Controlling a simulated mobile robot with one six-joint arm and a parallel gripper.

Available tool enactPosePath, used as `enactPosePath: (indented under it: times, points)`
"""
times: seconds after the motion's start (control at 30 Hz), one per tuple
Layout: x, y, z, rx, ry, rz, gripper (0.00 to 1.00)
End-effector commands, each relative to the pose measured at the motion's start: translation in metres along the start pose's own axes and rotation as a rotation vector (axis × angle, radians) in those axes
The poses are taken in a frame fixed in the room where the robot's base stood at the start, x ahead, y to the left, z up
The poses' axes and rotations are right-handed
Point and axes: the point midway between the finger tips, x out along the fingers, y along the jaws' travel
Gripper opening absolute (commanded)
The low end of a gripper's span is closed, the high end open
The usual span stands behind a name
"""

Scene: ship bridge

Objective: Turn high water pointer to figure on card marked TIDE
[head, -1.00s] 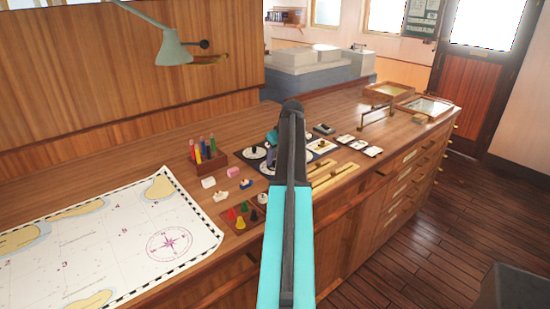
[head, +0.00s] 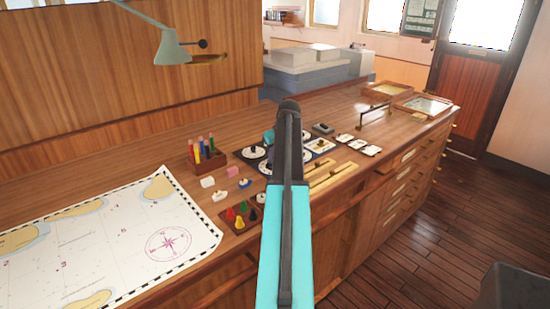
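A dark panel (head: 239,154) with white round dials lies on the wooden desk. A left dial (head: 253,152) with a black knob or pointer shows beside my arm, and a right dial (head: 320,145) shows on the other side. The middle of the panel is mostly hidden by my arm. Which dial is high water is too small to read. Several small white cards (head: 358,143) lie right of the panel; the word TIDE cannot be read. A teal and dark part of my gripper end (head: 269,141) shows over the panel; its fingers are mostly hidden behind my arm.
Brass slides (head: 333,178) lie at the desk's front edge. Colored pegs (head: 242,214), small blocks (head: 208,182) and a pencil holder (head: 208,158) stand left of the panel. A chart (head: 120,240) covers the left. A lamp (head: 172,48) hangs above.

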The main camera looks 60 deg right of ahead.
Motion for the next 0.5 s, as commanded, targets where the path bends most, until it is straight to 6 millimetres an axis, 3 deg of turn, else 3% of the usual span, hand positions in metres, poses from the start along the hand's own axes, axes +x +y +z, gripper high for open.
enactPosePath:
  times: [0.5]
  points:
    - [0.0005,-0.0061,-0.001,0.342,0.0,0.141,0.0]
